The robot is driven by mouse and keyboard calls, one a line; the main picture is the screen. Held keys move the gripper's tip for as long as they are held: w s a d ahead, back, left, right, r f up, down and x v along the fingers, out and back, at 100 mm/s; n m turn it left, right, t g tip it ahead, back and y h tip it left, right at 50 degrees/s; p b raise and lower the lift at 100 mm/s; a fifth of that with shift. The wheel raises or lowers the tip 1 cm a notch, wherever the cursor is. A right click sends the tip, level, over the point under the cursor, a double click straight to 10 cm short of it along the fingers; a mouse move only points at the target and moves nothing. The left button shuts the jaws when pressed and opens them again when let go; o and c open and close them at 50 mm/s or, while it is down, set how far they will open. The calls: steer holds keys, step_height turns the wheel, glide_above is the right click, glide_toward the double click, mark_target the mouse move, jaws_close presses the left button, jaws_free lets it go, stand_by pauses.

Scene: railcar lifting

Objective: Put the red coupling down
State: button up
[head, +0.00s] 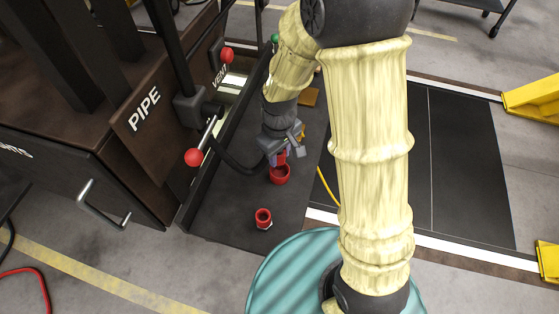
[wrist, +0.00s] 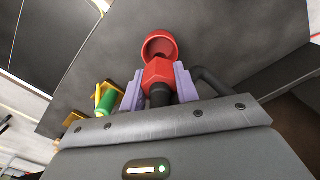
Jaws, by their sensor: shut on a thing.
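My gripper (head: 281,147) is low over the dark deck beside the brown machine. Its purple pads are shut on the red coupling (wrist: 158,74), a blocky red body with a black stem towards the wrist. In the head view only a small part of the coupling (head: 281,158) shows below the fingers. A round red cup (head: 279,174) with a dark opening is right at the coupling's far end, and it also shows in the wrist view (wrist: 160,46). I cannot tell whether the coupling touches the cup or sits in it.
A second red fitting (head: 263,218) stands on the deck nearer me. A black hose (head: 236,162) runs from the machine side towards my gripper. Red-knobbed levers (head: 194,157) stand at left. A green-ended part (wrist: 105,100) lies beside my gripper. Bare deck (head: 225,212) lies left of the second fitting.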

mark_target(279, 164)
steer(key=f, duration=0.3)
steer(key=shift+d+p, duration=0.2)
steer(key=shift+p, duration=0.2)
steer(key=shift+s+a+f, duration=0.1)
steer(key=shift+a+f, duration=0.15)
steer(key=shift+f, duration=0.25)
steer(key=shift+s, duration=0.1)
steer(key=shift+d+f, duration=0.1)
steer(key=shift+f, duration=0.05)
steer(key=o, duration=1.1)
